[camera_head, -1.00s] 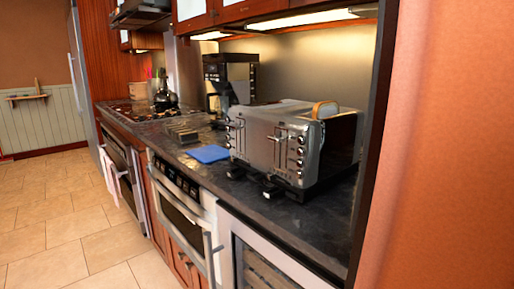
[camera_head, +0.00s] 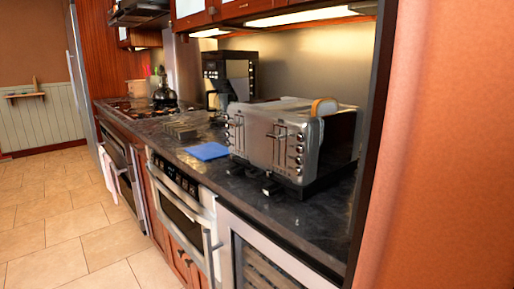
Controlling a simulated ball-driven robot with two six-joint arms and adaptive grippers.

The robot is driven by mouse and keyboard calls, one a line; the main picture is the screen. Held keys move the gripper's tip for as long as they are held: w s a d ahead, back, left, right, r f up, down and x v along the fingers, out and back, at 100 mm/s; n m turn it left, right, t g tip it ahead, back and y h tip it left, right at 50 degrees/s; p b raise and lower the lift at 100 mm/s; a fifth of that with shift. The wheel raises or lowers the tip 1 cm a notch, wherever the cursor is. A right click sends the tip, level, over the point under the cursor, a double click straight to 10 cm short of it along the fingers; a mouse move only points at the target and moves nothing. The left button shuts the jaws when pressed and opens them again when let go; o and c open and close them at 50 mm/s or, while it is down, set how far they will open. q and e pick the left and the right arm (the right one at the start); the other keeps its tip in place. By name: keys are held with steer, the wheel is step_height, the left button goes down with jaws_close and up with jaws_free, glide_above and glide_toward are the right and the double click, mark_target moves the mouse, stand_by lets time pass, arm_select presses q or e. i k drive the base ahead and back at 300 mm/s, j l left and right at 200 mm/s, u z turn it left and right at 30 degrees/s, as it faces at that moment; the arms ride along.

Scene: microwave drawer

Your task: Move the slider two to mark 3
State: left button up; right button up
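A large silver toaster (camera_head: 262,140) stands on the dark countertop at the right of the head view. Its front carries slider levers (camera_head: 279,133) and columns of small knobs (camera_head: 299,149). A slice of bread (camera_head: 324,107) sticks up from its top at the right. I cannot tell which lever is slider two, and the marks are too small to read. Neither of my grippers shows in the view.
A blue cloth (camera_head: 207,151) lies left of the toaster. A coffee maker (camera_head: 229,78), a stove with a kettle (camera_head: 164,96) and a microwave drawer (camera_head: 181,208) line the counter. An orange wall (camera_head: 445,150) fills the right side. The tiled floor (camera_head: 60,225) at left is clear.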

mark_target(270, 175)
steer(key=i+j+z, duration=0.1)
steer(key=z, duration=0.4)
steer(key=j+z, duration=0.15)
steer(key=z, duration=0.35)
steer(key=i+j+z, duration=0.15)
steer(key=j+z, duration=0.15)
steer(key=j, duration=0.5)
steer(key=j+z, duration=0.3)
steer(key=j, duration=1.1)
